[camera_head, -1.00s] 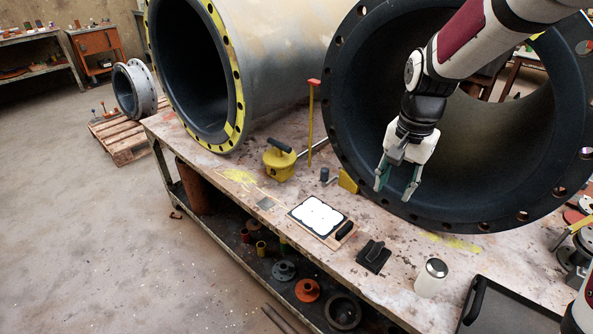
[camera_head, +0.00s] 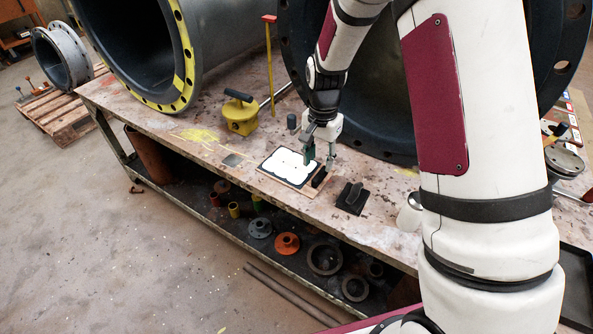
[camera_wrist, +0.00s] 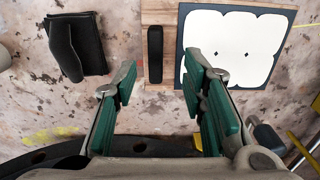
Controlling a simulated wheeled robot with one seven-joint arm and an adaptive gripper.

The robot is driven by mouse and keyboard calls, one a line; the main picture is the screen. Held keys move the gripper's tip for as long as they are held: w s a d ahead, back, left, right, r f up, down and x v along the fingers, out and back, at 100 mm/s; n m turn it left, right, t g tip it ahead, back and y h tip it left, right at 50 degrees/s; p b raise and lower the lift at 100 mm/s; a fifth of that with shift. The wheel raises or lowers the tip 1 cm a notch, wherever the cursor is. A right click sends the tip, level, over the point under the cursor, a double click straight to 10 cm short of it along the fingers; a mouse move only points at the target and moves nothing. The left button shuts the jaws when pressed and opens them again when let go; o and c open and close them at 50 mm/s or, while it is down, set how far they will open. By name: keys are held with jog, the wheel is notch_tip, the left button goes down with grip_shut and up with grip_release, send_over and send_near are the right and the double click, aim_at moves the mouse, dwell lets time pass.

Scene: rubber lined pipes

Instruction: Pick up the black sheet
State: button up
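A dark, near-black sheet (camera_wrist: 240,7) lies flat on a wooden board (camera_wrist: 151,14), with a white rounded panel covering most of it. In the head view the sheet (camera_head: 279,179) is near the bench's front edge. A black bar-shaped handle (camera_wrist: 155,55) sits on the board beside the sheet. My gripper (camera_wrist: 165,88) is open and empty, with green finger pads. In the wrist view its fingers lie on either side of the handle's line, the right one overlapping the sheet's left part. In the head view my gripper (camera_head: 318,158) is low over the board; contact cannot be told.
A black pad with a raised grip (camera_wrist: 75,46) lies left of the board in the wrist view. A yellow tool (camera_head: 240,115) and small grey square (camera_head: 232,160) are on the bench. Large flanged pipes (camera_head: 172,100) stand behind. My arm hides the bench's right part.

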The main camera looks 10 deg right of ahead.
aim_at(320, 173)
jog(key=shift+s+d+f+b, duration=0.1)
jog(key=shift+f+b, duration=0.15)
jog(key=shift+f, duration=0.65)
jog(key=shift+w+d+f+b, duration=0.1)
jog(key=shift+f+b, duration=0.15)
jog(key=shift+f, duration=0.6)
jog(key=shift+s+d+f+b, duration=0.1)
jog(key=shift+f+b, duration=0.15)
jog(key=shift+f, duration=0.65)
jog(key=shift+r, duration=0.1)
grip_shut()
